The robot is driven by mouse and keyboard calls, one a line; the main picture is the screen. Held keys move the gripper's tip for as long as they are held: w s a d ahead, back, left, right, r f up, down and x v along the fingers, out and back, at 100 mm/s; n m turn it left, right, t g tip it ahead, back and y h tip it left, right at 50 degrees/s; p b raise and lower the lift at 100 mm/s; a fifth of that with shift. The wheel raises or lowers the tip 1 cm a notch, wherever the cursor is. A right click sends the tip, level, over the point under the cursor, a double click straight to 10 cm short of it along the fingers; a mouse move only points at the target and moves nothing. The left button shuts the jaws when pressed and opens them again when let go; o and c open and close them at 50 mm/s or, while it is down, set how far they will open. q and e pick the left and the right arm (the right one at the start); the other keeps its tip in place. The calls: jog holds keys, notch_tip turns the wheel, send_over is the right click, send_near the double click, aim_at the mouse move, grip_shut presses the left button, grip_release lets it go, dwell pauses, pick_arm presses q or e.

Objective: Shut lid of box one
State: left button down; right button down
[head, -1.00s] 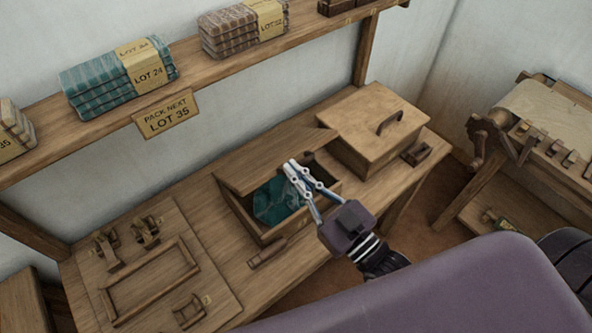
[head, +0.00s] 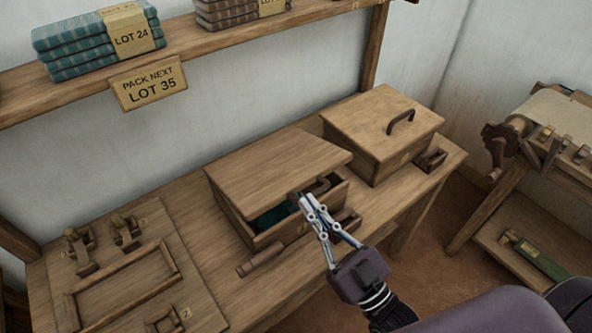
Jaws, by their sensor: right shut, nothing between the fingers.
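The open wooden box (head: 255,236) stands at the middle of the bench; I see no number on it. Its lid (head: 270,168) slants over it, partly down, with a gap along the front. Teal cloth (head: 268,218) shows inside through the gap. My left gripper is not in view.
A second box (head: 372,160) with its lid down stands close on the right. A wooden stick (head: 261,262) lies in front of the open box. A board with a frame (head: 125,285) and small fittings is at left. The shelf (head: 200,62) runs above.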

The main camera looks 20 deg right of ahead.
jog(key=shift+s+d+f+b, duration=0.15)
jog(key=shift+f+b, duration=0.25)
jog(key=shift+f, duration=0.5)
jog(key=shift+s+f+b, duration=0.2)
jog(key=shift+f+b, duration=0.25)
jog(key=shift+f, duration=0.5)
jog(key=shift+s+d+f+b, duration=0.15)
jog(key=shift+f+b, duration=0.25)
jog(key=shift+f, duration=0.5)
jog(key=shift+a+r, duration=0.1)
